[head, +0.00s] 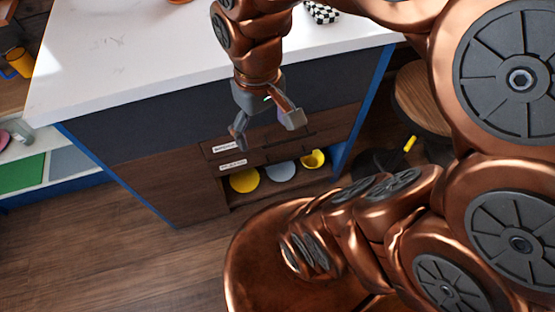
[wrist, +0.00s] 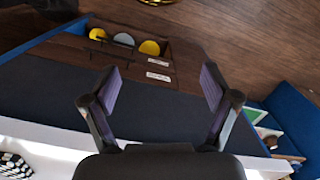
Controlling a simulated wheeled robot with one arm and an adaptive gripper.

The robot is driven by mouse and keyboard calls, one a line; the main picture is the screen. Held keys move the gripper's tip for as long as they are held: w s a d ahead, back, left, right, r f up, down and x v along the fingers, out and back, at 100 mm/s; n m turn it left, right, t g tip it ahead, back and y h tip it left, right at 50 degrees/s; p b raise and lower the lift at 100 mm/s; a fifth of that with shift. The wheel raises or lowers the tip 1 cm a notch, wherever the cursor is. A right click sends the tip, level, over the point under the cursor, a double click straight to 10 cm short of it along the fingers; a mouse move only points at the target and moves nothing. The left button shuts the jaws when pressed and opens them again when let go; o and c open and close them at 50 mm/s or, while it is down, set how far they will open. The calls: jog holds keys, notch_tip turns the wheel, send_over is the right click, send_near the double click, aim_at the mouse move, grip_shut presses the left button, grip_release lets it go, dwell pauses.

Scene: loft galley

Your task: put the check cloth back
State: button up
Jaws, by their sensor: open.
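The check cloth (head: 321,13), black and white, lies on the white counter (head: 120,45) near its back right part, partly cut off by the top of the head view. A black and white checked patch of it also shows at the lower left corner of the wrist view (wrist: 14,166). My gripper (head: 267,133) is open and empty, in front of the counter's dark side. In the wrist view my open fingers (wrist: 157,88) frame the dark panel, with nothing between them. Two labelled drawers (head: 231,148) sit below; they look shut.
An open shelf under the drawers holds a yellow dish (head: 244,180), a grey-blue dish (head: 280,171) and a yellow cup (head: 314,159). A round wooden stool (head: 421,98) stands right of the island. A yellow mug (head: 19,62) is at the far left. The floor at front left is clear.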

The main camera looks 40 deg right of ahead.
jog(key=s+a+f+g, duration=0.1)
jog(key=s+f, duration=0.2)
jog(key=s, duration=0.3)
jog(key=shift+s+a, duration=0.2)
dwell(0.9)
